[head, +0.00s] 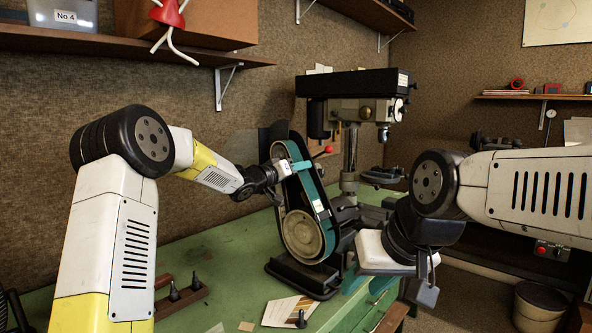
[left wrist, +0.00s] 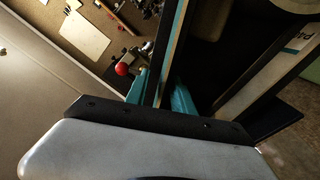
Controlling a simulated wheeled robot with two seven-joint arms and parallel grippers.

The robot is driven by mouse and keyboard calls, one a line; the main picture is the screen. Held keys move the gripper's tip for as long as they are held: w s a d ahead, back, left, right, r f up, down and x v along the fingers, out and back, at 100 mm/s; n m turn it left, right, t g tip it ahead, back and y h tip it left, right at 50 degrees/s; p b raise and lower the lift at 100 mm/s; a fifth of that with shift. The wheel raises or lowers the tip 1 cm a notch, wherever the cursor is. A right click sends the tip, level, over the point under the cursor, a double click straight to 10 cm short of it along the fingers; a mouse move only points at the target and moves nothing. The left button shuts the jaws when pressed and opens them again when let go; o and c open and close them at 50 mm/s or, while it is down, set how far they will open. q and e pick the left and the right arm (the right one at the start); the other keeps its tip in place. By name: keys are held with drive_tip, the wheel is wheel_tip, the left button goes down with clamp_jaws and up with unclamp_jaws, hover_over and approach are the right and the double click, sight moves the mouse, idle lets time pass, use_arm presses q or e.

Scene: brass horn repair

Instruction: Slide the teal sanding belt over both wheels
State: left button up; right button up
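The teal sanding belt (head: 323,213) is on the belt sander, its long right run reaching from the upper wheel (head: 279,151) down past the large lower wheel (head: 302,234). It appears to loop around both wheels; how far across their width it sits, I cannot tell. My left gripper (head: 297,167) is at the belt's upper part. In the left wrist view its teal fingers (left wrist: 163,98) stand on either side of the belt's edge (left wrist: 171,42) and appear closed on it.
The sander stands on a green bench (head: 225,257). A drill press (head: 352,110) stands behind it. A red ball knob (head: 328,150) is near the left gripper.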

use_arm(q)
drive_tip(key=shift+a, duration=0.1)
idle(0.3)
drive_tip(key=v, duration=0.7)
idle(0.6)
drive_tip(key=s+a+n+y, duration=0.3)
drive_tip(key=s+a+y, duration=0.9)
drive_tip(key=s+a, duration=0.5)
drive_tip(key=s+f+g, duration=0.3)
drive_tip(key=s+f, duration=0.1)
drive_tip(key=s, duration=0.8)
drive_tip(key=s+f+g+h, duration=0.1)
drive_tip(key=s+f+g, duration=0.2)
drive_tip(key=s, duration=1)
drive_tip(key=shift+d+f+m+g, duration=0.3)
drive_tip(key=shift+d+f+m, duration=0.15)
drive_tip(key=shift+f, duration=0.5)
drive_tip(key=shift+s, duration=0.1)
